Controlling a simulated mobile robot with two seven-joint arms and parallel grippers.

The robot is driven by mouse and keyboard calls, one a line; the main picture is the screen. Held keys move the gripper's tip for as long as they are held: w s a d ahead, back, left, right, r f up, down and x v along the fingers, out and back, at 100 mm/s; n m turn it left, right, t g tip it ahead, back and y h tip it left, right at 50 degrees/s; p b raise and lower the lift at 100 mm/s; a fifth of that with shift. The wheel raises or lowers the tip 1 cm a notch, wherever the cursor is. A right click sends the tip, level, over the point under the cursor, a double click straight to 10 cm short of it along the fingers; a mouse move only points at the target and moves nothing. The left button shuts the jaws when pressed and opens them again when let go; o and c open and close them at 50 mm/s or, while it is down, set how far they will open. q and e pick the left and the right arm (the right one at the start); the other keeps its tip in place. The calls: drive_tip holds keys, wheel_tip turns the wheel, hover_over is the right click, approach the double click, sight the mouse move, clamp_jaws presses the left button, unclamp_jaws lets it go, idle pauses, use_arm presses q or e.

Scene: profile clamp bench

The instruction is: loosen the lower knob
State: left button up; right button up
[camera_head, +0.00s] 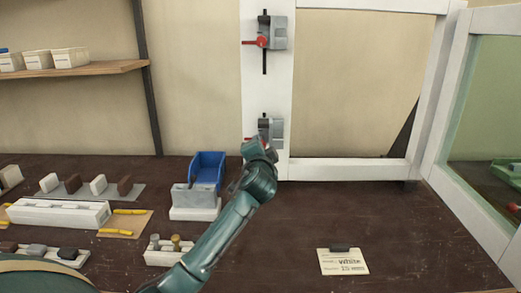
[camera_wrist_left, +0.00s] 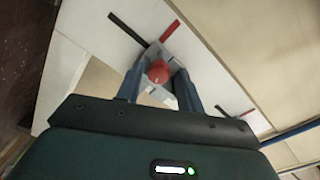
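The lower clamp (camera_head: 277,131) is a grey block on the white upright, mostly hidden behind my left gripper (camera_head: 259,148) in the head view. In the left wrist view its round red lower knob (camera_wrist_left: 158,72) shows between the two fingers of my left gripper (camera_wrist_left: 159,80). The fingers stand apart, with a gap seen on both sides of the knob; I cannot tell how deep the knob sits between them. A red bar (camera_wrist_left: 170,31) and a black strip (camera_wrist_left: 127,29) show beyond the knob. My right gripper is not in view.
The upper clamp (camera_head: 277,33) with its red knob (camera_head: 262,41) sits higher on the white upright (camera_head: 254,90). A blue bin (camera_head: 208,167) stands left of my forearm on the dark bench (camera_head: 290,230).

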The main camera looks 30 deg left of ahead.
use_arm(q)
drive_tip(key=shift+o, duration=0.8)
drive_tip(key=v, duration=1.3)
drive_tip(key=shift+b, duration=0.45)
drive_tip(key=shift+s+f, duration=0.15)
drive_tip(key=shift+f, duration=0.05)
